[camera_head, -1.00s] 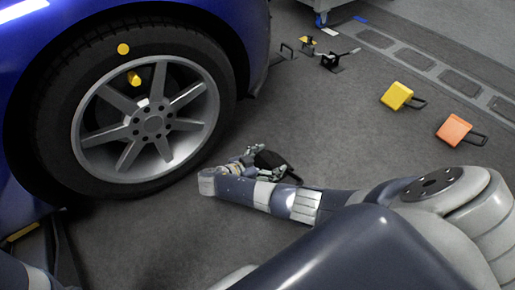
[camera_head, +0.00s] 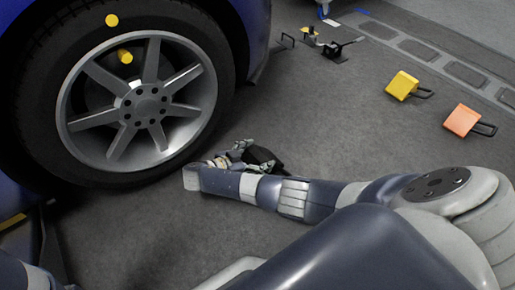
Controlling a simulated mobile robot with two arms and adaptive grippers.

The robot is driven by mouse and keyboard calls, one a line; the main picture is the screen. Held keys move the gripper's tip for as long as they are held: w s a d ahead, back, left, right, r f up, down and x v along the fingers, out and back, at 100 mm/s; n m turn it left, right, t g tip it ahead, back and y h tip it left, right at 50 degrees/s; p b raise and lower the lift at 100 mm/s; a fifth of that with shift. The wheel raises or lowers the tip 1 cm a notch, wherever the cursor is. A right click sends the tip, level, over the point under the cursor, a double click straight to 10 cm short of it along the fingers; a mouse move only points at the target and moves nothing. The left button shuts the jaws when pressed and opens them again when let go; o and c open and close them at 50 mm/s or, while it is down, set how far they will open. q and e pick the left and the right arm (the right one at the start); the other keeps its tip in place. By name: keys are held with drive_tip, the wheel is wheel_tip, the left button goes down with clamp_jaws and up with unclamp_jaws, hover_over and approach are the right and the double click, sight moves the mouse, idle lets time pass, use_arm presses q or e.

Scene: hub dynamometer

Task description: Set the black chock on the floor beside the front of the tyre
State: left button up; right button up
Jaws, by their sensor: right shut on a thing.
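The black chock (camera_head: 262,159) is low over the grey floor, to the right of the tyre's lower right side. My right gripper (camera_head: 244,153) is shut on it, and my wrist hides part of the hold. I cannot tell whether the chock touches the floor. A gap of floor shows between the chock and the tyre (camera_head: 205,152). The tyre is on a silver spoked wheel under the blue car. My left gripper is not in view; part of my left arm shows at the lower left corner.
A yellow chock (camera_head: 402,85) and an orange chock (camera_head: 461,119) with black handles lie on the floor at right. A black floor fixture (camera_head: 332,48) stands at the back.

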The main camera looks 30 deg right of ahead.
drive_tip(key=shift+r, duration=0.1)
drive_tip(key=o, duration=1.7)
drive_tip(key=shift+a+r, duration=0.1)
drive_tip(key=shift+a, duration=0.1)
drive_tip(key=p+v, duration=0.4)
drive_tip(key=v, duration=0.7)
drive_tip(key=shift+a, duration=0.3)
